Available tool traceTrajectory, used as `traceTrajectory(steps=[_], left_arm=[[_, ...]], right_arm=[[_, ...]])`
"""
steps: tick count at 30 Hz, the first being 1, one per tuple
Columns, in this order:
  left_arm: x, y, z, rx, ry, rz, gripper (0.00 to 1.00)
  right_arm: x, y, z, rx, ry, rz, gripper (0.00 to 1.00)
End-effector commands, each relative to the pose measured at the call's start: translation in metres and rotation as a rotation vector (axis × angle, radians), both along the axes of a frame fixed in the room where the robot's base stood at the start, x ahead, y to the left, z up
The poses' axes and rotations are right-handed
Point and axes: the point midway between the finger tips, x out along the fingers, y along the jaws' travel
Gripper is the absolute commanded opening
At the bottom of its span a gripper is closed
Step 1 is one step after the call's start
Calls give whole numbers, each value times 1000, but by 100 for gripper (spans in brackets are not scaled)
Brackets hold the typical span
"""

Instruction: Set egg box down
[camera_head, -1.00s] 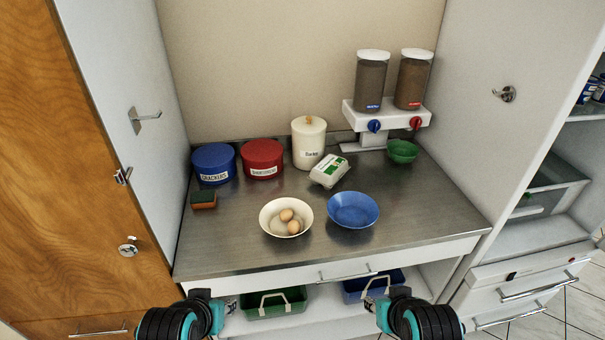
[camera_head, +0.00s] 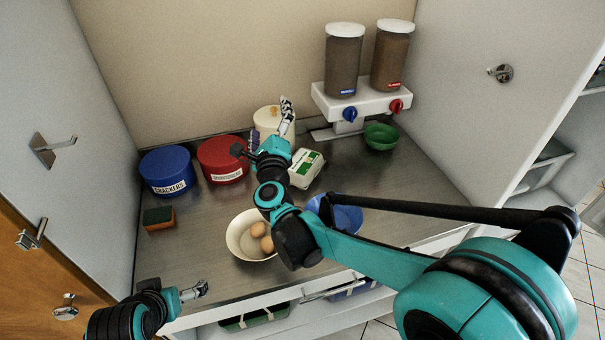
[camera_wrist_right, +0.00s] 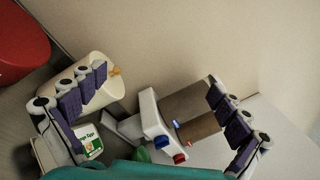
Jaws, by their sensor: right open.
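The egg box (camera_head: 309,165), a pale carton with a green-and-white label, sits on the steel counter in front of the white canister. Its label end (camera_wrist_right: 90,142) shows low on the left in the right wrist view, partly hidden by my gripper. My right gripper (camera_head: 270,124) is open, raised above the counter just left of and behind the egg box. In its wrist view the fingers (camera_wrist_right: 150,100) are spread wide with nothing held between them. My left gripper (camera_head: 195,291) is at the counter's front left edge; its jaw state is unclear.
A blue tin (camera_head: 167,173), a red tin (camera_head: 222,161) and the white canister (camera_head: 268,118) stand along the back. A cream bowl (camera_head: 234,241) holds two eggs. The blue bowl (camera_head: 348,219) is partly behind my arm. A dispenser (camera_head: 360,101) and green bowl (camera_head: 380,138) stand back right.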

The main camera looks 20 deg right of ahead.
Motion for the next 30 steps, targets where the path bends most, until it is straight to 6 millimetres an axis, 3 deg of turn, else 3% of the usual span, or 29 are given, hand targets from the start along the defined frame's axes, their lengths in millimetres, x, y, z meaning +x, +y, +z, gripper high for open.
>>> traceTrajectory(steps=[1, 3, 6, 9, 12, 18, 24, 30], left_arm=[[0, 0, 0, 0, 0, 0, 100], [0, 0, 0, 0, 0, 0, 100], [0, 0, 0, 0, 0, 0, 100], [0, 0, 0, 0, 0, 0, 100], [0, 0, 0, 0, 0, 0, 100], [0, 0, -9, 0, 0, 0, 100], [0, 0, -20, 0, 0, 0, 100], [0, 0, -23, 0, 0, 0, 100]], right_arm=[[12, -6, -24, 190, -8, -80, 100], [19, -17, -66, 442, -9, -207, 100], [15, -24, -131, 720, 4, -381, 100], [4, -23, -184, 899, 20, -523, 100], [-5, -20, -218, 996, 33, -615, 100], [3, -35, -246, 1044, 37, -669, 100], [27, -56, -258, 1041, 38, -666, 100], [36, -64, -261, 1039, 39, -663, 100]])
